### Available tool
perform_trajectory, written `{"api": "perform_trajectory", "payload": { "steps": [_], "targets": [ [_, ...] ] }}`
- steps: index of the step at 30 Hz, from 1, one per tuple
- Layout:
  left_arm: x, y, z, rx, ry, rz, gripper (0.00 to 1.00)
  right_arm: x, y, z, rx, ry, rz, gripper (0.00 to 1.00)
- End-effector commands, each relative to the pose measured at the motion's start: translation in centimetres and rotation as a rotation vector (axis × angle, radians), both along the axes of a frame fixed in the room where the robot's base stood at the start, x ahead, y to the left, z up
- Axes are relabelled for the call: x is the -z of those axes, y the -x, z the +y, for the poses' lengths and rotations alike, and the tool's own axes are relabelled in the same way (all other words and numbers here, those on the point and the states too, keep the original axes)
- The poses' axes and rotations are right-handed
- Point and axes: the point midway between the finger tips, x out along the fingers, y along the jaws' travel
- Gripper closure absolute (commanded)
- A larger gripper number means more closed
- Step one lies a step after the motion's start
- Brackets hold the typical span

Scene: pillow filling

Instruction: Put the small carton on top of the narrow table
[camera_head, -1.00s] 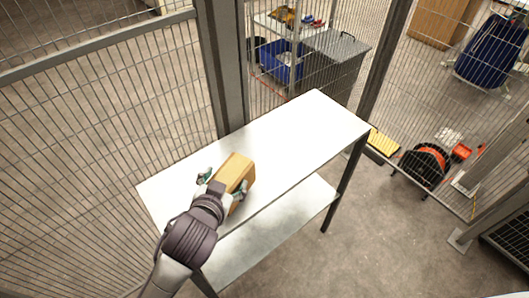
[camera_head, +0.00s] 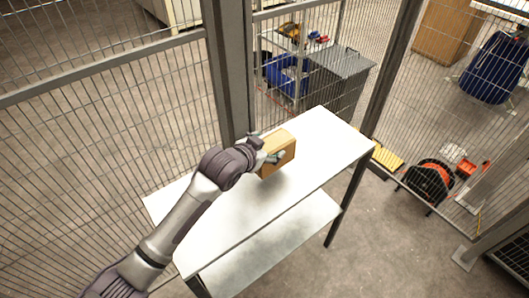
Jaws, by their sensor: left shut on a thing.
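The small carton (camera_head: 279,150) is a tan cardboard box in the head view, above the middle of the white narrow table (camera_head: 318,143). My left gripper (camera_head: 270,154) is shut on the carton, with one finger showing on its near side. A soft shadow lies on the tabletop below the carton, so it seems to be held a little above the surface. The far finger is mostly hidden by the carton. My right gripper is not in view.
A metal mesh fence (camera_head: 110,110) and its post (camera_head: 228,70) stand close behind the table. The table has a lower shelf (camera_head: 270,245). The tabletop is otherwise clear. An orange and black reel (camera_head: 428,180) lies beyond the fence at right.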

Motion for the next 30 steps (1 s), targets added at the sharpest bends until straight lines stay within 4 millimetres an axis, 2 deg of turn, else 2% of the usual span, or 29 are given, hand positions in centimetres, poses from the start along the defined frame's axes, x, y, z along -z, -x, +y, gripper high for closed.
{"api": "perform_trajectory", "payload": {
  "steps": [3,6,13,21,22,25,30],
  "targets": [
    [0.6,-1.1,0.4,-0.001,0.000,-0.001,0.76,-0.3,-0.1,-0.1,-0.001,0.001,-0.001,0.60],
    [1.1,-1.3,0.5,-0.001,0.002,0.000,0.76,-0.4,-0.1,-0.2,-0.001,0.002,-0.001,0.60],
    [4.3,-1.3,0.6,0.000,0.001,0.000,0.76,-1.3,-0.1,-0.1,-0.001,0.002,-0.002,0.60],
    [4.8,-1.3,0.5,0.001,0.002,-0.002,0.76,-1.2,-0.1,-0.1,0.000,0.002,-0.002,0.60],
    [4.9,-1.2,0.6,0.000,0.001,0.001,0.16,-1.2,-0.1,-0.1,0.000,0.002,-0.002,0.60],
    [4.9,-1.2,0.6,0.001,0.000,0.000,0.00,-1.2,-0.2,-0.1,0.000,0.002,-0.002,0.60],
    [4.9,-1.2,0.6,0.001,0.001,0.000,0.00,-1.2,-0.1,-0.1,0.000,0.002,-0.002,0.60]
  ]
}}
